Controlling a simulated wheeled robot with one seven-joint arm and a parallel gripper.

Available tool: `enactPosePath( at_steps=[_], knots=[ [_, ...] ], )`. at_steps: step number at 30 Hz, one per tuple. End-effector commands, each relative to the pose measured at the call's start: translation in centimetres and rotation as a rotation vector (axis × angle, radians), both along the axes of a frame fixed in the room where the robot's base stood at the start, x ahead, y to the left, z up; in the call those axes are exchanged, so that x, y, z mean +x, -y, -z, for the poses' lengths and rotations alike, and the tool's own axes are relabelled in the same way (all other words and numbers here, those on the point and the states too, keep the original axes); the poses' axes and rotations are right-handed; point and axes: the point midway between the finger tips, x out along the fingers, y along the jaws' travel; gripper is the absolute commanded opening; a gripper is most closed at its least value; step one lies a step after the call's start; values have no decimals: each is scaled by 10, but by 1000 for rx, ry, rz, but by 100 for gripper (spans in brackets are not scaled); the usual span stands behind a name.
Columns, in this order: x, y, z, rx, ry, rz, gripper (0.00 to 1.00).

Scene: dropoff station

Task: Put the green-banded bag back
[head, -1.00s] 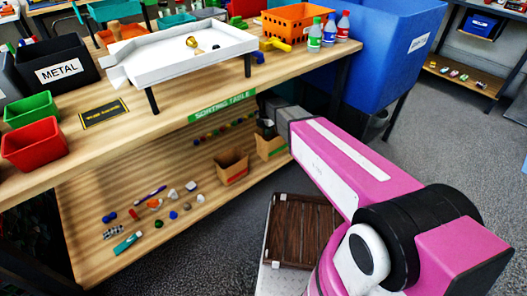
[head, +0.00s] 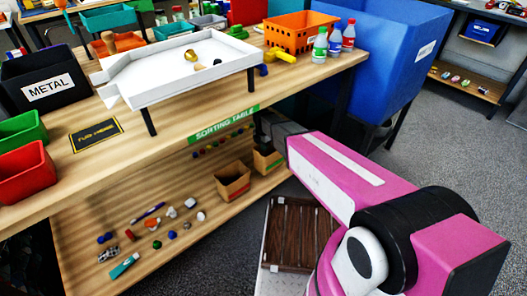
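Two small brown paper bags stand open on the lower shelf under the sorting table. The left bag (head: 232,182) has a reddish band. The right bag (head: 267,161) sits closer to my arm; a greenish band seems to show low on it, but it is too small to be sure. My gripper (head: 266,128) is at the table's front edge, just above the right bag. It is dark and partly hidden by the arm's end and the table, so I cannot see its fingers or whether it holds anything.
The sorting table (head: 190,150) carries a white tray (head: 205,75), an orange crate (head: 290,38), bottles and a METAL bin (head: 45,88). Small loose items lie on the lower shelf's left. A blue bin (head: 390,60) stands right. A brown slatted surface (head: 297,232) is below my arm.

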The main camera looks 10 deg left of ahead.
Motion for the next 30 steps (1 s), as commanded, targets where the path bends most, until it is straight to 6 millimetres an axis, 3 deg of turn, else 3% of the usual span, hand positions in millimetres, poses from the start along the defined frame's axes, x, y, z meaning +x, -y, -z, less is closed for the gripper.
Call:
enactPosePath(
  at_steps=[6,17,19,20,30],
  knots=[
    [1,0,27,-1,-1,0,0],
    [0,0,30,0,0,0,0],
    [0,0,29,0,0,0,25],
    [0,0,29,0,0,0,27],
    [0,0,25,1,1,0,27]
  ],
)
